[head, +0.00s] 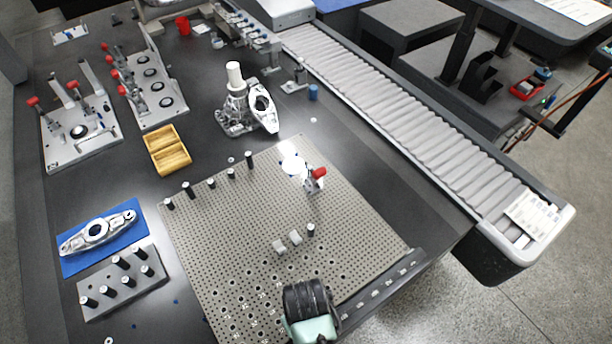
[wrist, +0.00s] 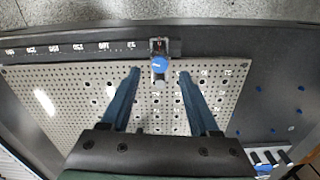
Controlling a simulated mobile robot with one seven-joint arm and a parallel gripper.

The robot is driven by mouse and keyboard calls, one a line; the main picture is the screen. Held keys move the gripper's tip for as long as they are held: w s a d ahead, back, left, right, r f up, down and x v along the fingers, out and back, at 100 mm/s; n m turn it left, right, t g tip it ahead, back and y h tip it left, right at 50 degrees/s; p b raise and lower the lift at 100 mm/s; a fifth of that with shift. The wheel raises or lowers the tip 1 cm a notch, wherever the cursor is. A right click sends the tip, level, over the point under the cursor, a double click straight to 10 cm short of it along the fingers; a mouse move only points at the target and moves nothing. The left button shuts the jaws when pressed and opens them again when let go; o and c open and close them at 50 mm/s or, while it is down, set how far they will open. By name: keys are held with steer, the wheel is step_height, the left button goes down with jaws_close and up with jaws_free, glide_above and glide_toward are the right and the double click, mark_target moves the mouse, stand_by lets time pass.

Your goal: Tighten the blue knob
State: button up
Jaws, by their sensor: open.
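The round blue knob (wrist: 159,65) shows in the wrist view, on a small dark clamp or bracket (wrist: 158,47) at the edge of the perforated plate (wrist: 70,92). My gripper (wrist: 160,73) is open, with one long blue-grey finger on each side of the knob in the picture. I see no contact, and cannot tell how far the fingertips are above the knob. In the head view my gripper (head: 308,305) is over the front edge of the perforated plate (head: 240,240). The knob cannot be made out there and is probably hidden behind the gripper.
On the plate stand several black pins (head: 190,190), a red-tipped clamp (head: 316,178) and small light blocks (head: 287,242). A grey block with pins (head: 120,285) and a metal part on a blue mat (head: 68,262) lie left. A roller conveyor (head: 400,120) runs along the right.

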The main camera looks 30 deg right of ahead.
steer(key=shift+f, duration=2.05)
steer(key=shift+c, duration=0.4)
jaws_close()
